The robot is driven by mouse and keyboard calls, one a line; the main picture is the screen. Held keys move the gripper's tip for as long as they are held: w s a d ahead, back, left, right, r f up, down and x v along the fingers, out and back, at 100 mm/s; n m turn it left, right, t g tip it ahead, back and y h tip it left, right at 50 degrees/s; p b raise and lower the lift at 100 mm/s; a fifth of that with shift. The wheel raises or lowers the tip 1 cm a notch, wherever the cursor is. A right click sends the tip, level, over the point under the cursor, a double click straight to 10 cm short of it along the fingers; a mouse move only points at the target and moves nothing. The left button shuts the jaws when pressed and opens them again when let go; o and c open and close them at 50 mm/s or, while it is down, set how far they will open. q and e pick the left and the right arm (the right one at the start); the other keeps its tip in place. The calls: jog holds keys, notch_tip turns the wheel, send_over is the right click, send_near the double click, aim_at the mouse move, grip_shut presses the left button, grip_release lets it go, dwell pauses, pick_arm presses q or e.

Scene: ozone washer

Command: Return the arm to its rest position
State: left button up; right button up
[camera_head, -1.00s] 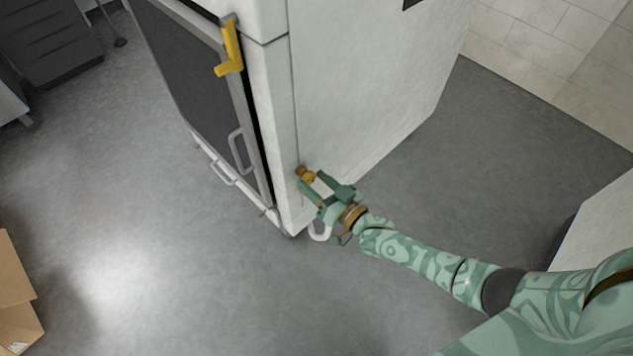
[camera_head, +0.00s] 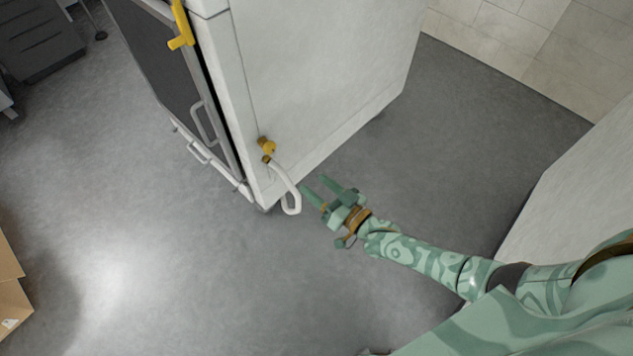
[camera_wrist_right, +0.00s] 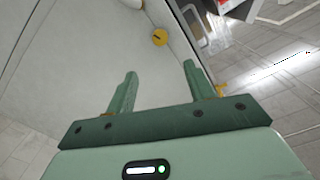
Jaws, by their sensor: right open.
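My right gripper (camera_head: 326,191) is open and empty in the head view. It is apart from the white washer cabinet (camera_head: 310,70), to the right of its lower corner. In the right wrist view its two fingers (camera_wrist_right: 158,88) are spread with nothing between them. A round yellow brass part (camera_wrist_right: 159,38) shows beyond the fingers in the right wrist view. My left gripper is not in view.
The washer's dark front door (camera_head: 165,65) has a yellow handle (camera_head: 181,28). A cardboard box (camera_head: 12,295) is at the left edge. A pale block-like surface (camera_head: 575,190) stands at right, near my arm. Grey floor (camera_head: 190,270) is free in front of the washer.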

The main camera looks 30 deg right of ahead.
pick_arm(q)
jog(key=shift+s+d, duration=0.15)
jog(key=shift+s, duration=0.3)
pick_arm(e)
jog(key=shift+s+d, duration=0.15)
jog(key=shift+s, duration=0.25)
